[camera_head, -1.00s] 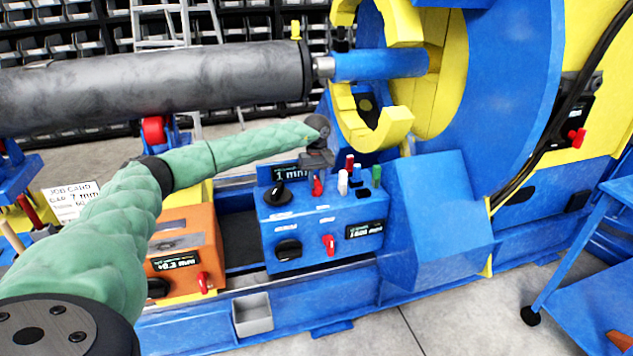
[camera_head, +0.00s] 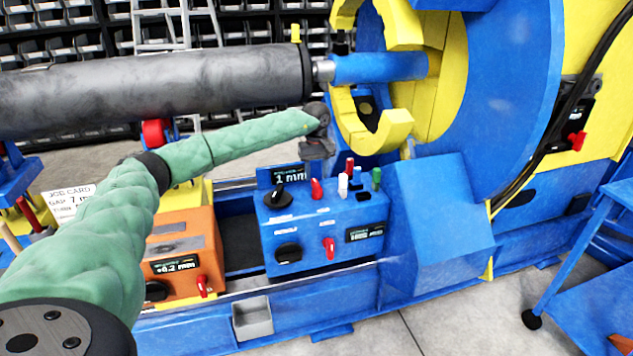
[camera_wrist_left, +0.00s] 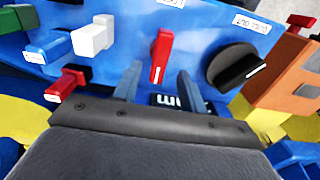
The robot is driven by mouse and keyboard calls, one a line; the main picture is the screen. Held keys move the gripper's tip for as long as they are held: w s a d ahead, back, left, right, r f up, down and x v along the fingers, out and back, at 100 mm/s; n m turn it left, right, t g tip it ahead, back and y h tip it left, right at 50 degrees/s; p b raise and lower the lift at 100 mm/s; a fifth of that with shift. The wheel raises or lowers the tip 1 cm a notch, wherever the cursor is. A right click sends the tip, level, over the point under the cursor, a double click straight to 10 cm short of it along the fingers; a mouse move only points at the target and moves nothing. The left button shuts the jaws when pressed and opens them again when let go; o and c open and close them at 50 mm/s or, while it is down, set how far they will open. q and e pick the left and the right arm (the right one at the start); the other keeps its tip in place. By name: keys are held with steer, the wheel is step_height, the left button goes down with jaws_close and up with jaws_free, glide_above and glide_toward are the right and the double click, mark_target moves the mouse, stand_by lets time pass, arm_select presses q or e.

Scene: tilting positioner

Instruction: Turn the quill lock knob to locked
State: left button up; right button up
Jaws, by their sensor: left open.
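The blue control box (camera_head: 322,225) stands below the end of the grey cylinder. A red knob (camera_head: 316,188) is on its top face; in the left wrist view this red knob (camera_wrist_left: 161,56) has a white line on it. Which red knob is the quill lock I cannot tell for sure, as the labels are too small or cut off. My left gripper (camera_head: 318,150) is above the top face, apart from the red knob. In the wrist view my left gripper (camera_wrist_left: 157,78) has its fingers apart, with the red knob just beyond and between their tips. My right gripper is out of view.
A black knob (camera_head: 278,197) sits left of the red one; white, red and green levers (camera_head: 376,177) stand to its right. The front face has another red knob (camera_head: 329,247) and a black knob (camera_head: 288,253). The grey cylinder (camera_head: 150,82) hangs close above my arm.

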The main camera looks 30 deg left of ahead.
mark_target(316, 184)
arm_select(q)
steer(key=shift+r, duration=1.55)
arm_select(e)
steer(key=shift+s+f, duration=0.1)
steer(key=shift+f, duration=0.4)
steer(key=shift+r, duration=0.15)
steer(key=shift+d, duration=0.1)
